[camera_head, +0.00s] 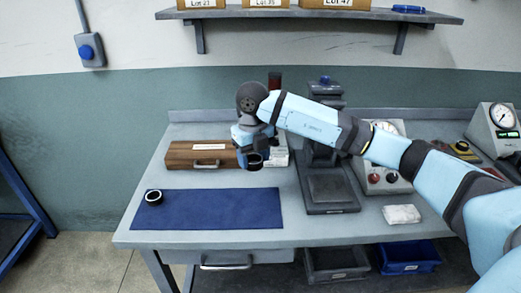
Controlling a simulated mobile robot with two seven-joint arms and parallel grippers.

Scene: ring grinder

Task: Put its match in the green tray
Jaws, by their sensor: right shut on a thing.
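My right arm comes in from the right. Its gripper (254,152) points down above the bench, at the back edge of a blue mat. It is shut on a dark ring (254,161), partly covered by the fingers. Another dark ring with a light inside (154,197) lies alone on the left end of the blue mat (225,210), well apart from the gripper. I see no green tray in this view. My left gripper is out of view.
A wooden case (185,156) stands behind the mat. A dark press-like machine (328,185) stands right of the gripper, with a gauge box (388,172) and a white cloth (402,214). A grey bin (336,263) and a blue bin (408,256) sit below the bench.

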